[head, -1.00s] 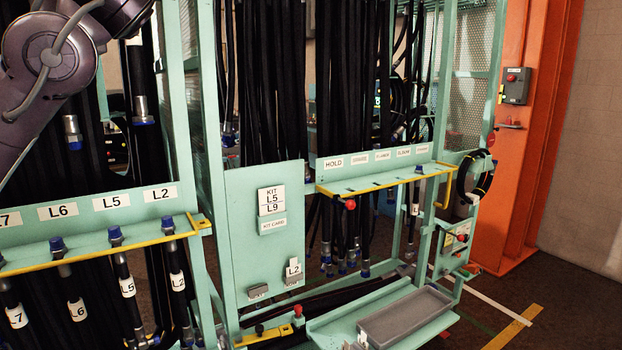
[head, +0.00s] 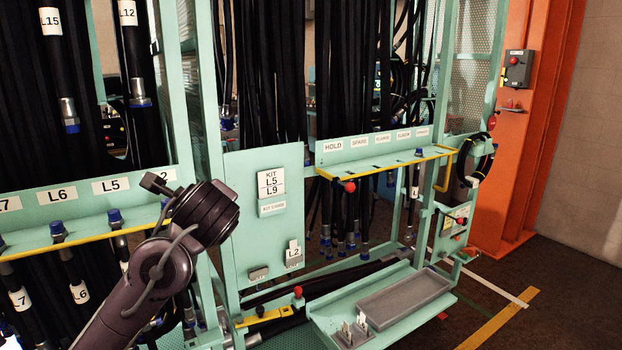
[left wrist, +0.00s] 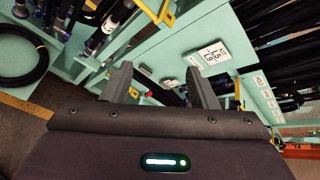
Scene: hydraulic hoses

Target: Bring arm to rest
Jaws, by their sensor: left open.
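My left arm comes up from the bottom left in the head view, in front of the hose rack's yellow-edged shelf (head: 75,240). The end of the arm (head: 205,212) is beside the kit panel (head: 262,225) marked L5 and L9 and covers part of the L2 label. Its fingers are hard to make out there. In the left wrist view my left gripper (left wrist: 161,82) is open with two dark fingers apart. Nothing is between the fingers but background. My right gripper is in neither view.
Black hoses hang in the green rack. A grey tray (head: 405,297) sits on the lower right shelf. A yellow-edged HOLD shelf (head: 385,162) projects at the middle. An orange column (head: 500,130) stands at the right. Open floor (head: 570,290) lies at the lower right.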

